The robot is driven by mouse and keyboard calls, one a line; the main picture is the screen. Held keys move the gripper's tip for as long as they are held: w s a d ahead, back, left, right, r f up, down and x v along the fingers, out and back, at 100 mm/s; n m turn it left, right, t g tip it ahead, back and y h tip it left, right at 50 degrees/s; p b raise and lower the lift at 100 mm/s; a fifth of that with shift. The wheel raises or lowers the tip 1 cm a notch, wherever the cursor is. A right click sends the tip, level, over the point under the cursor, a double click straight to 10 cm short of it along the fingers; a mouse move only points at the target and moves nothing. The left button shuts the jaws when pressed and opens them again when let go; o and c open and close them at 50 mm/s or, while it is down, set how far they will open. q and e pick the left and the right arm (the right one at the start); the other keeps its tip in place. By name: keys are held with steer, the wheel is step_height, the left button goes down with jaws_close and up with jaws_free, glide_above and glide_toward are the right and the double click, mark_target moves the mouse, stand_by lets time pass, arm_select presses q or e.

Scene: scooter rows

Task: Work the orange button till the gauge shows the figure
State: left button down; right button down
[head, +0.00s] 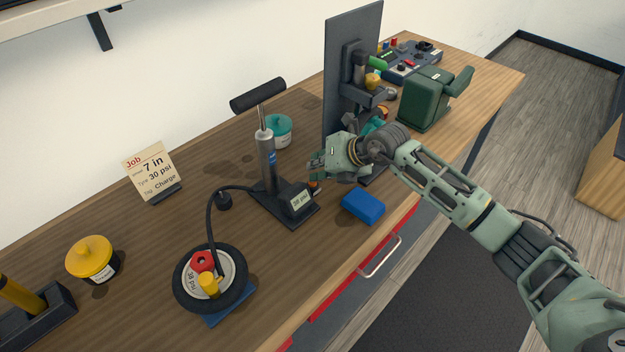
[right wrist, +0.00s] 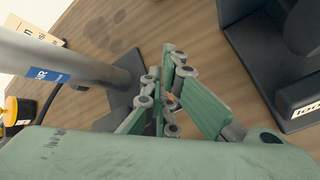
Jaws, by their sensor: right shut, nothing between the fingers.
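The pump (head: 268,165) stands on the bench with a black T-handle on top. Its gauge (head: 301,202) sits at the front of the dark base; the display shows a psi figure, too small to read surely. The orange button (head: 314,184) shows only as a small patch beside the gauge, just below my right gripper (head: 318,172). In the right wrist view a bit of orange (right wrist: 170,96) shows among the finger links. My right gripper is shut and empty, over the button; I cannot tell whether it touches. A job card (head: 155,172) reads 7 in, 30 psi, Charge. My left gripper is out of view.
A hose runs from the pump to a small wheel (head: 238,287) with red and yellow parts. A blue block (head: 363,206) lies near the front edge. A dark upright panel (head: 340,90) and green machine (head: 424,100) stand behind. Yellow (head: 92,258) and teal (head: 280,130) pots stand left and back.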

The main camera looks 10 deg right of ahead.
steer(key=shift+r+p, duration=0.65)
steer(key=shift+r, duration=0.25)
steer(key=shift+r, duration=0.1)
step_height(320, 180, up, 5)
steer(key=p, duration=0.3)
stand_by(0.4)
